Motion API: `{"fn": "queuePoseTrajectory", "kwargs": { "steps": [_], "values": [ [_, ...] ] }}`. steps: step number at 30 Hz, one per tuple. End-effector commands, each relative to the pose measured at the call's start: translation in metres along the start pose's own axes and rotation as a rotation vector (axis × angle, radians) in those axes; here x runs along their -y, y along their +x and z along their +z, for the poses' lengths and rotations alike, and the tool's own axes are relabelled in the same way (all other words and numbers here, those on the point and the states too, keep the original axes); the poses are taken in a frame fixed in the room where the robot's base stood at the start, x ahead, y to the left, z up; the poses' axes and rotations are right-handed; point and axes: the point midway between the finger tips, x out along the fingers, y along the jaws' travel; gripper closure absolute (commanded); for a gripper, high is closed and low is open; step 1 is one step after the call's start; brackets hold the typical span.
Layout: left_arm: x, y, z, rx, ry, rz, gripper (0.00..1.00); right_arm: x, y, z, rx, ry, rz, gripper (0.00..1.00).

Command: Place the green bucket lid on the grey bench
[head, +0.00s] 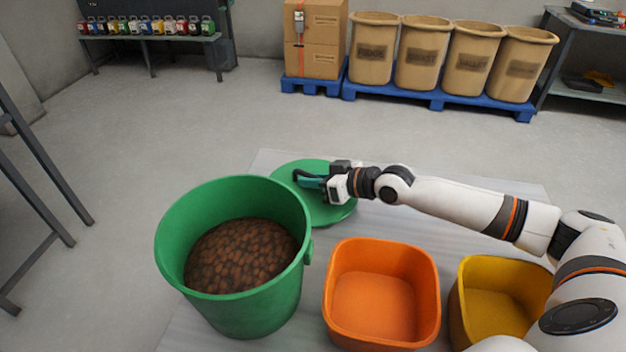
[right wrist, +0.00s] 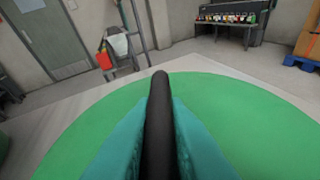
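The green bucket lid (head: 335,212) is a flat round disc just behind and right of the green bucket (head: 250,315). My right gripper (head: 312,181) reaches in from the right over the lid. In the right wrist view, its teal fingers (right wrist: 160,150) are closed on both sides of the lid's black bar handle (right wrist: 159,110), with the green disc (right wrist: 240,115) spread below. The lid appears over the pale grey bench top (head: 440,222); I cannot tell whether it touches it. My left gripper is not in view.
The open bucket holds brown pellets (head: 240,256). An orange bin (head: 375,300) and a yellow bin (head: 505,295) stand to its right. Tan barrels (head: 420,60) and cardboard boxes (head: 318,40) sit on blue pallets behind. A dark metal frame (head: 45,160) stands left.

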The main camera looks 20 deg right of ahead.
Motion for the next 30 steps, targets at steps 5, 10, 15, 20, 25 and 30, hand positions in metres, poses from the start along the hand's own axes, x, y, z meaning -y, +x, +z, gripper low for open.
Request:
{"fn": "queuePoseTrajectory", "kwargs": {
  "steps": [5, 10, 15, 20, 25, 30],
  "values": [
    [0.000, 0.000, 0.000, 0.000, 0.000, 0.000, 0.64, 0.000, 0.000, 0.000, 0.000, 0.001, 0.000, 0.66],
    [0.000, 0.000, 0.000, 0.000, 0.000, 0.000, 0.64, 0.000, 0.000, 0.000, 0.000, 0.001, 0.000, 0.66],
    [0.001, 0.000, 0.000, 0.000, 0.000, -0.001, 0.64, 0.001, -0.006, 0.000, -0.001, -0.001, -0.002, 0.66],
    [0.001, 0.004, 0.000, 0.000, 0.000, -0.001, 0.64, 0.001, -0.030, -0.001, -0.004, -0.002, -0.003, 0.66],
    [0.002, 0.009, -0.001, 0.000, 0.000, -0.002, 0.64, 0.001, -0.056, -0.001, -0.004, -0.002, -0.002, 0.66],
    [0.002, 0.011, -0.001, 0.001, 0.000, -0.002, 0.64, 0.000, -0.071, 0.000, -0.001, -0.001, 0.000, 0.66]
  ]
}}
